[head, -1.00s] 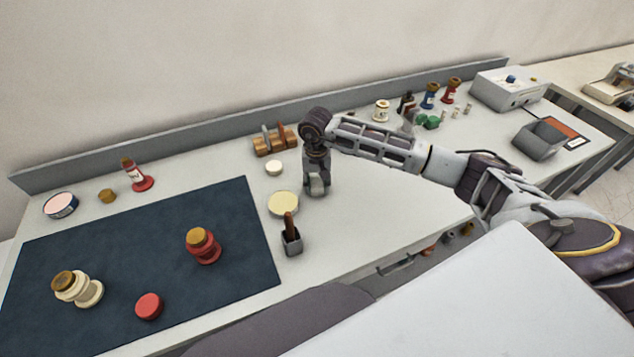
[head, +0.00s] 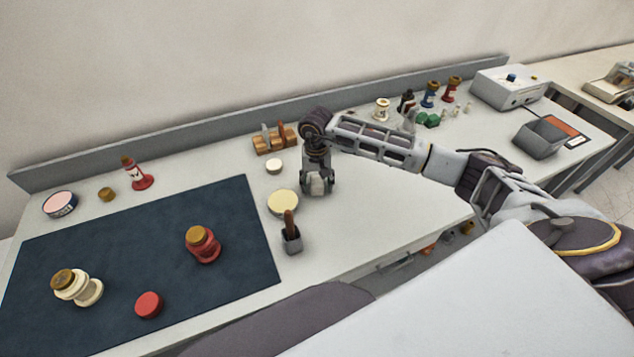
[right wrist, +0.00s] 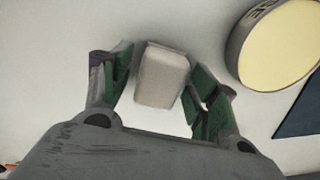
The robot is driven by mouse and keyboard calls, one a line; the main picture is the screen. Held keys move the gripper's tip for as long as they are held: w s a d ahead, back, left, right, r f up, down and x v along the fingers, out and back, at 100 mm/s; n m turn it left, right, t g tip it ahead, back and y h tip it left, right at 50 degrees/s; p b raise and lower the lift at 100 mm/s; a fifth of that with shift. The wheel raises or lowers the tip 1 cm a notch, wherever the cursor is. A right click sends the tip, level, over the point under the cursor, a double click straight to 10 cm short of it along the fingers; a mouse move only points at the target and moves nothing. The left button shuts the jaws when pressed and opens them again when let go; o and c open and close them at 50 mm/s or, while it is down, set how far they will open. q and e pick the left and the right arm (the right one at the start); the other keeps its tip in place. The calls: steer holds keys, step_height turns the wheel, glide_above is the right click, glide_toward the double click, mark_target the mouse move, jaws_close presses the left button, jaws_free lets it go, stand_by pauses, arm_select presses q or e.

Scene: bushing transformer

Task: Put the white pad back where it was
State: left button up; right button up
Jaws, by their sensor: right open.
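The white pad (right wrist: 162,76) is a small pale block with rounded edges. In the right wrist view it lies between the two green-lined fingers of my right gripper (right wrist: 158,85), with a gap on each side, the left one narrow. In the head view the pad (head: 317,187) shows as a pale patch between the fingertips of my right gripper (head: 318,191), which points down at the bench. The right gripper is open around the pad. I cannot tell whether the pad rests fully on the bench. My left gripper is not in view.
A round cream-topped tin (head: 283,202) stands just left of the gripper; a smaller cream disc (head: 274,166) lies behind it. A grey holder (head: 291,241) with a brown handle is in front. The dark mat (head: 140,255) holds bushing parts. Bench right of the gripper is clear.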

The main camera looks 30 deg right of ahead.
mark_target(317, 181)
steer(key=shift+r, duration=0.15)
step_height(317, 181, up, 12)
steer(key=b, duration=0.2)
stand_by(0.5)
